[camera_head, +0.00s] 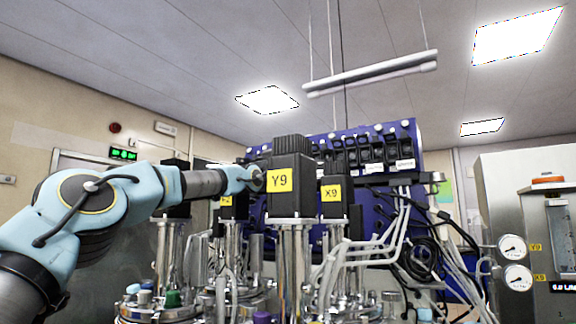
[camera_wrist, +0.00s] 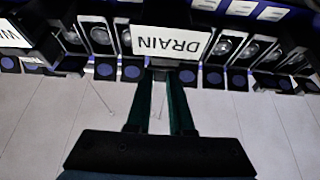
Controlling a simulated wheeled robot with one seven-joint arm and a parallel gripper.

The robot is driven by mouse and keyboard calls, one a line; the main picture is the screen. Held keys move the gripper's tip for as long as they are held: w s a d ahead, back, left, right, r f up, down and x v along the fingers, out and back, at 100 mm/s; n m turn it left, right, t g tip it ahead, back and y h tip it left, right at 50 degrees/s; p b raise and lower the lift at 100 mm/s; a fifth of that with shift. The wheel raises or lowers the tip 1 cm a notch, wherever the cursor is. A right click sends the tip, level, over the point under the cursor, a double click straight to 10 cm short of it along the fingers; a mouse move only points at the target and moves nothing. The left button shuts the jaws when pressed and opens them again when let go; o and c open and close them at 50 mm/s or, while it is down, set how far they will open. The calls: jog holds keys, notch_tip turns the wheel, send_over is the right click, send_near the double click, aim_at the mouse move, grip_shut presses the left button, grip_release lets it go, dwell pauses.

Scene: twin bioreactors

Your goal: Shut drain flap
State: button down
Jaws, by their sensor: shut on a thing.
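The white DRAIN label (camera_wrist: 165,42) sits in a row of dark units in the wrist view, its lettering upside down. My gripper (camera_wrist: 170,76) reaches up to the unit under this label. Its two dark green fingers are close together with a narrow gap, and their tips are closed on the small dark drain flap (camera_wrist: 164,66). The fingertips partly hide the flap, so its exact angle cannot be told. In the head view, my blue arm runs in from the left, and my gripper is hidden behind the black Y9 motor.
Neighbouring units with round dark openings and blue discs (camera_wrist: 132,72) stand close on both sides. In the head view, the blue panel (camera_head: 372,215) stands behind the Y9 motor (camera_head: 290,200) and the X9 motor (camera_head: 333,210). Pale hoses (camera_head: 385,235) hang at the right.

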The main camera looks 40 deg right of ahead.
jog(key=shift+d+f+t+h+b, duration=0.1)
jog(key=shift+f+t+h+b, duration=0.15)
jog(key=shift+h, duration=0.5)
jog(key=shift+d+f+t+h+b, duration=0.15)
jog(key=shift+f+h, duration=0.15)
jog(key=shift+h, duration=0.45)
jog(key=c, duration=0.8)
grip_release()
jog(key=shift+a, duration=0.1)
jog(key=s+a+f+b, duration=0.1)
jog(key=s+a+b, duration=0.1)
jog(key=a+b, duration=0.3)
jog(key=s+a+f+b, duration=0.2)
jog(key=a+b, duration=0.3)
jog(key=a, duration=0.5)
jog(key=shift+f+b, duration=0.3)
